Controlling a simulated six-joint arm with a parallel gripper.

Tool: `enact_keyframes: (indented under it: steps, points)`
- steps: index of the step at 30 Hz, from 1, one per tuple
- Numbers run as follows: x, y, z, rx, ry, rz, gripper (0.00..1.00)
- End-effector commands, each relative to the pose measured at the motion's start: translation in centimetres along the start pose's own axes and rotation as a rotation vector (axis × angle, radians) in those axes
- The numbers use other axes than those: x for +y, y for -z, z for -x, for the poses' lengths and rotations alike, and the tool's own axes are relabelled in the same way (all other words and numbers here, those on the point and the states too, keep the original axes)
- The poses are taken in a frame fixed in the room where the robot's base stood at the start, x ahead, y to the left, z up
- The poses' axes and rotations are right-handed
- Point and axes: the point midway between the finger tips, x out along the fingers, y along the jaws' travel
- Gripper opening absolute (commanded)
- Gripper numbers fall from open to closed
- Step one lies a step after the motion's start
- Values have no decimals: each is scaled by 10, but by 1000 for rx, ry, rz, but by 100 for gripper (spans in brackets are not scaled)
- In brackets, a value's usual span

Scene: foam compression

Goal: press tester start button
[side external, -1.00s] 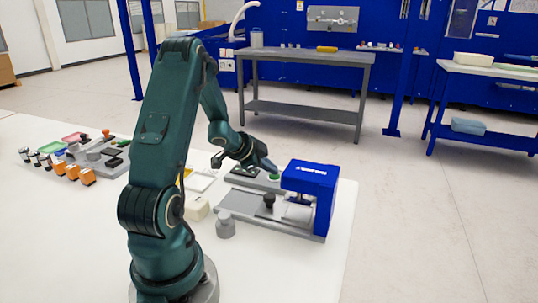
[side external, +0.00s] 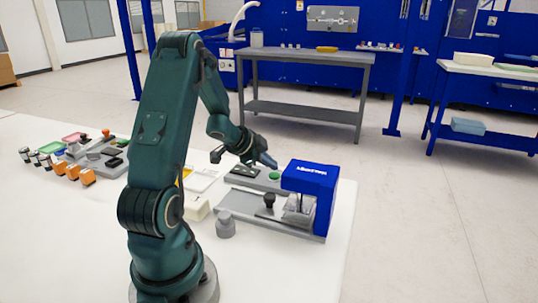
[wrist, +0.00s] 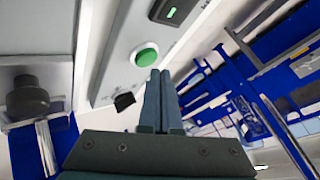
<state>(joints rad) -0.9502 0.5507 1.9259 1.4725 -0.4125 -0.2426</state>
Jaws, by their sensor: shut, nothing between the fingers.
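The tester has a blue head (side external: 312,180) over a grey base plate (side external: 262,218). Its round green start button (side external: 275,176) sits on a grey panel behind the base. The button also shows in the wrist view (wrist: 146,57), uncovered. My gripper (side external: 272,163) is just above and slightly left of the button in the side view, with a small visible gap. In the wrist view its fingers (wrist: 160,76) are together and empty, with their tips beside the button. A greyish block (side external: 298,210) is under the blue head, with a thin rod above it.
A black knob (side external: 269,201) stands on the tester base. A grey weight (side external: 225,226) and a cream block (side external: 196,208) stand to its left. Orange blocks (side external: 73,171) and small parts are at the far left. The white table (side external: 290,270) is clear in front.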

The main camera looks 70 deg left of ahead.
Motion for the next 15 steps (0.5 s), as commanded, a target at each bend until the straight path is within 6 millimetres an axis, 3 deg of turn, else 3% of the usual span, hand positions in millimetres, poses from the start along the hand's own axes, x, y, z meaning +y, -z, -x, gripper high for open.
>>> enact_keyframes:
  steps: [8,15]
  points:
    - [-1,1,1,1,0,-1,0]
    - [-12,13,16,3,2,-5,0]
